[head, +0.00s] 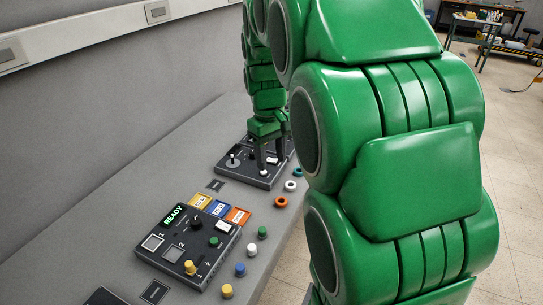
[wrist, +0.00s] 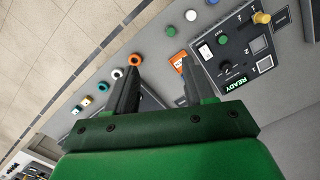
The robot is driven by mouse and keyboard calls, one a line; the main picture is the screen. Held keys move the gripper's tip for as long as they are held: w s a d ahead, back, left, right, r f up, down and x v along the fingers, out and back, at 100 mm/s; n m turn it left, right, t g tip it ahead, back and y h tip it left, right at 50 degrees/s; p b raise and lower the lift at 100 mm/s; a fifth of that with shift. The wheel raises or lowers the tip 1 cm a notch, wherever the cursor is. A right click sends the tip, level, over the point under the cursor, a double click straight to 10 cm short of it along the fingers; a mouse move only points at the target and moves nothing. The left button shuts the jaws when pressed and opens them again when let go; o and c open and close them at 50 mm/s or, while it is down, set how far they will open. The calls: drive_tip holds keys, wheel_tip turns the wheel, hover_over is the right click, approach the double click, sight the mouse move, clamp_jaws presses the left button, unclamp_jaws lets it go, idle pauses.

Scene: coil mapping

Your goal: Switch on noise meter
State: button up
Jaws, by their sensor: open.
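No label in view can be read as noise meter. A dark control box (head: 245,178) at the far end of the bench has a small lever on a round plate (head: 233,159) and a white switch (head: 272,160). My gripper (head: 271,165) is low over this box, fingers pointing down; contact cannot be told. In the wrist view my gripper (wrist: 163,70) is open, with nothing between its fingers, and hides most of this box. A nearer dark box (head: 190,245) has a lit green READY display (head: 174,215), knobs, a white switch (head: 223,226) and a yellow plunger (head: 190,267).
Yellow, blue and orange cards (head: 219,208) lie between the boxes. Loose coloured rings (head: 281,202) and knobs (head: 240,269) line the right side of the grey bench (head: 110,215). A wall stands at left. My green arm covers much of the head view.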

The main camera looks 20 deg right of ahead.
drive_tip(key=w+d+f+n, duration=0.1)
drive_tip(key=w+d+f, duration=0.2)
drive_tip(key=w, duration=0.5)
drive_tip(key=w+d+f+n, duration=0.2)
drive_tip(key=w+d+f, duration=0.1)
drive_tip(key=w, duration=0.6)
drive_tip(key=n+t, duration=0.1)
drive_tip(key=n, duration=0.2)
approach(272, 160)
drive_tip(key=shift+w+d+f, duration=0.1)
drive_tip(key=shift+d, duration=0.05)
drive_tip(key=shift+f, duration=3.9)
